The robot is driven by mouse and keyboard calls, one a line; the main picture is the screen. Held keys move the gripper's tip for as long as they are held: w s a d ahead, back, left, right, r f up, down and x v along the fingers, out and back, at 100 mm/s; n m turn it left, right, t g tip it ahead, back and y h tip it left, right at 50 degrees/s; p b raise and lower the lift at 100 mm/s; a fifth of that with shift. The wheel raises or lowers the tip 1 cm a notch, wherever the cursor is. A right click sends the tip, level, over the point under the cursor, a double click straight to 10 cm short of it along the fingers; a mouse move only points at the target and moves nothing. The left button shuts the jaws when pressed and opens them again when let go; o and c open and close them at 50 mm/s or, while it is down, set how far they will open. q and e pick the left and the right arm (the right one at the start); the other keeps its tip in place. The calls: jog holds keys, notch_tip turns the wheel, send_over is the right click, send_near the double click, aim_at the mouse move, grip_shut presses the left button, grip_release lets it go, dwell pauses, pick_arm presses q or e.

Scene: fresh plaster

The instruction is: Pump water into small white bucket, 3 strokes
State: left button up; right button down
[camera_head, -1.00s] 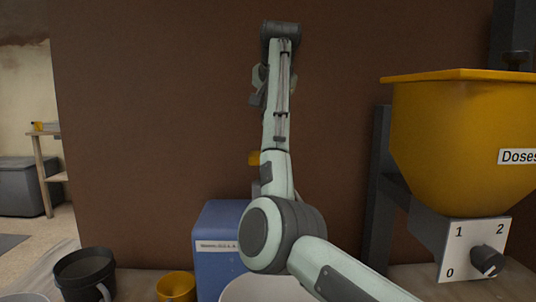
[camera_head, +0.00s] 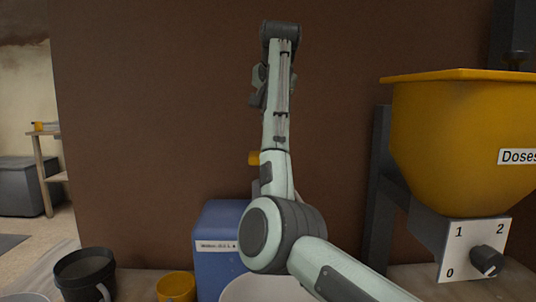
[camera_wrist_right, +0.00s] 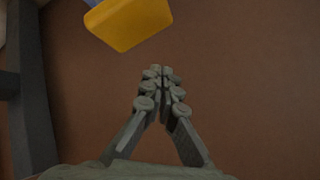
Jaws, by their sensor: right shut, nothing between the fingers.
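A white round container (camera_head: 243,292), possibly the small white bucket, shows at the bottom edge, partly hidden by my right arm and cut off by the frame. Behind it stands a blue box (camera_head: 215,262) with a printed label. A yellow part (camera_head: 253,158) sticks out from behind my right arm above the box; the arm hides most of what it belongs to. My right gripper (camera_head: 258,85) is raised high against the brown wall. In the right wrist view its fingers (camera_wrist_right: 160,80) meet and hold nothing. A yellow block-like part (camera_wrist_right: 130,22) lies beyond them, apart. My left gripper is not in view.
A yellow hopper (camera_head: 450,135) with a dosing dial (camera_head: 486,260) stands at the right on a dark frame. A black bucket (camera_head: 72,285) and a small yellow container (camera_head: 176,287) stand at the lower left. The brown wall (camera_head: 150,130) closes the back.

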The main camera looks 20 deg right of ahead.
jog(key=shift+r+n, duration=0.4)
jog(key=shift+n, duration=0.2)
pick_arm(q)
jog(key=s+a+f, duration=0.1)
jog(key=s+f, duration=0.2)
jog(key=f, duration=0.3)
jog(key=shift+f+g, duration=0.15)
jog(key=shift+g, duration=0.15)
pick_arm(e)
jog(key=shift+r+n+y, duration=0.15)
jog(key=shift+r+n, duration=0.35)
jog(key=shift+n, duration=2.5)
jog(key=shift+r+n+y, duration=0.2)
jog(key=shift+r+n, duration=0.35)
jog(key=shift+n, duration=2.45)
jog(key=shift+r+n+y, duration=0.15)
jog(key=shift+r+n, duration=0.35)
jog(key=shift+n, duration=2.5)
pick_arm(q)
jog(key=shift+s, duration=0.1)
pick_arm(e)
jog(key=shift+f, duration=0.1)
